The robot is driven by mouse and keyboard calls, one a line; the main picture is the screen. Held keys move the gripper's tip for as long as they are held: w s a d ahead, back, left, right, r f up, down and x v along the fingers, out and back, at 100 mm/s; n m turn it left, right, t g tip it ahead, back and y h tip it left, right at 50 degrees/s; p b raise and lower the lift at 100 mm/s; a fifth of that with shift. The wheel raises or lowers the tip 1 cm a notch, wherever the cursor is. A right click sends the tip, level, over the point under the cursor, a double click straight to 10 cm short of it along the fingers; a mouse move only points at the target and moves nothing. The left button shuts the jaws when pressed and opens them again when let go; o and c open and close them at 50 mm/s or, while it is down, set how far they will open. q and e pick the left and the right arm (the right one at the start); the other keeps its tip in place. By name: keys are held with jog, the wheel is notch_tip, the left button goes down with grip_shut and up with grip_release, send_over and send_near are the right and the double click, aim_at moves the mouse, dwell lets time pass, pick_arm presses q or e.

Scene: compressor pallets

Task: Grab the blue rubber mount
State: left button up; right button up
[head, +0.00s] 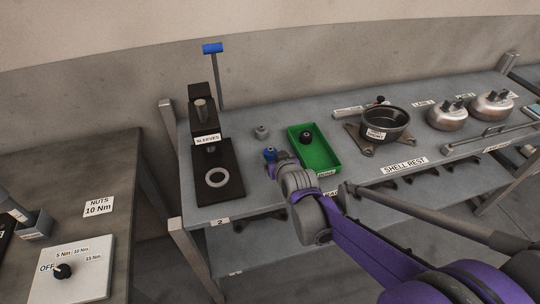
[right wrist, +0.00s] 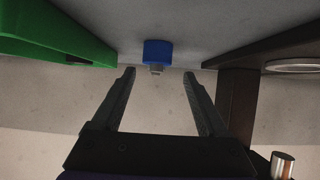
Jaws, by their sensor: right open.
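The blue rubber mount (head: 270,154) stands on the grey bench just left of the green tray. My right gripper (head: 276,163) is right at it in the head view and hides part of it. In the right wrist view the blue mount (right wrist: 157,48) shows beyond and between the two fingertips of my open right gripper (right wrist: 160,74), with a small metal stud on it. The fingers are apart from it on both sides. My left gripper is not in view.
The green tray (head: 326,160) holds a black mount (head: 306,137). A small grey part (head: 261,131) stands behind. The dark sleeves press (head: 230,182) is on the left. A black shell (head: 393,122) and two metal compressors (head: 447,118) stand to the right.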

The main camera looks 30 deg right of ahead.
aim_at(269, 148)
jog(key=x, duration=0.5)
jog(key=shift+w+d, duration=0.25)
jog(key=shift+w, duration=0.1)
jog(key=shift+r, duration=0.1)
grip_shut()
